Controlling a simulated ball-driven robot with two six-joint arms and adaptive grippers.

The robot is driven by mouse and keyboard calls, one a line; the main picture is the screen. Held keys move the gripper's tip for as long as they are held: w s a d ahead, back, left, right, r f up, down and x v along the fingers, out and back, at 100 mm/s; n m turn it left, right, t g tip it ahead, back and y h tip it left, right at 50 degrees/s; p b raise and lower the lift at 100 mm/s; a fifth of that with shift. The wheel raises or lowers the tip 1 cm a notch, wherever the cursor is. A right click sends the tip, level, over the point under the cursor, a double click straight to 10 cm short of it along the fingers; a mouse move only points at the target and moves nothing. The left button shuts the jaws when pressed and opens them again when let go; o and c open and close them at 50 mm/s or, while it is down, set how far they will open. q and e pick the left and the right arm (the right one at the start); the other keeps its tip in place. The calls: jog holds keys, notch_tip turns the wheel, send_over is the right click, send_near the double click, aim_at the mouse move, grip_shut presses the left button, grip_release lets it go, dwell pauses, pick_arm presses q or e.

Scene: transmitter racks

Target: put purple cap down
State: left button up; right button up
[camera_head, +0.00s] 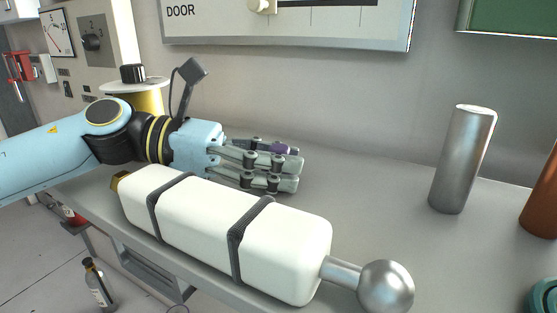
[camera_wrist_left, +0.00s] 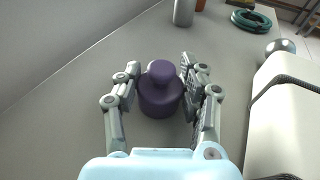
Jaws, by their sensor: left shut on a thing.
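In the head view, only a small part of the purple cap (camera_head: 281,148) shows behind the fingers. My left gripper (camera_head: 285,166) is shut on it, low over the grey bench behind the white padded block. Whether the cap touches the bench is hidden. My right gripper is not in view.
The white block (camera_head: 200,207) with dark straps and a metal ball (camera_head: 386,287) lies along the bench front. A metal cylinder (camera_head: 462,160) stands right, near a brown object (camera_head: 542,205) and a teal coil (camera_head: 545,297). The bench (camera_head: 365,190) between is clear.

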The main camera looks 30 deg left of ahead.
pick_arm(q)
jog(key=shift+f, duration=0.1)
jog(key=o, duration=0.7)
jog(key=shift+s+a+r, duration=0.2)
jog(key=shift+s+a, duration=0.15)
jog(key=shift+a, duration=0.1)
jog(key=p+v, duration=0.4)
jog(key=v, duration=0.1)
jog(key=shift+r+p, duration=0.2)
jog(key=shift+p, duration=0.1)
jog(key=shift+s+a+p, duration=0.2)
jog(key=shift+a+p, duration=0.3)
jog(key=shift+a, duration=0.05)
jog(key=shift+s+a+f, duration=0.1)
